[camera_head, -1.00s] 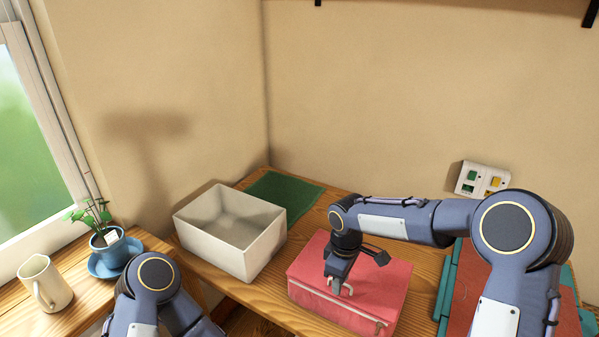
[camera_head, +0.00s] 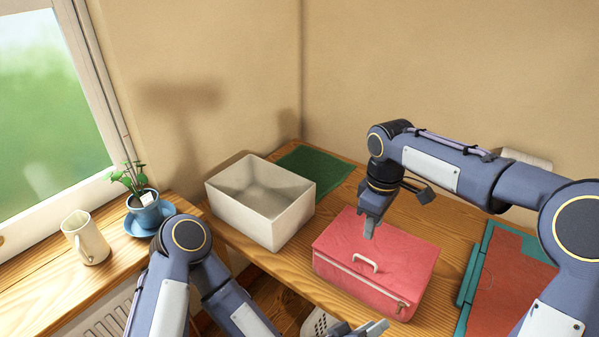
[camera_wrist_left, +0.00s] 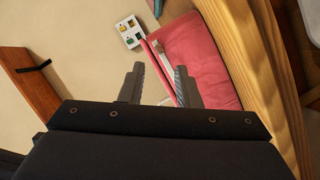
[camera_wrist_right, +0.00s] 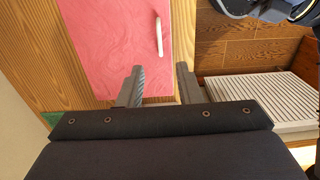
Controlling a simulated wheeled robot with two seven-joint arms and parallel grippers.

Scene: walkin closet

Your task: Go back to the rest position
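My right gripper (camera_head: 371,226) hangs above the red box (camera_head: 400,253), with its fingers pointing down. In the right wrist view its fingers (camera_wrist_right: 161,84) are apart with nothing between them. The box is closed, and its pale handle (camera_head: 365,263) on the top is free of the gripper. My left gripper (camera_head: 376,328) is low at the bottom edge of the head view, in front of the table. In the left wrist view its fingers (camera_wrist_left: 158,84) are apart and empty, with the red box (camera_wrist_left: 205,65) beyond them.
An empty white bin (camera_head: 287,217) stands left of the red box on the wooden table. A green mat (camera_head: 322,170) lies behind it. A red and teal board (camera_head: 507,275) lies at the right. A potted plant (camera_head: 146,208) and a mug (camera_head: 86,240) stand on the window sill.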

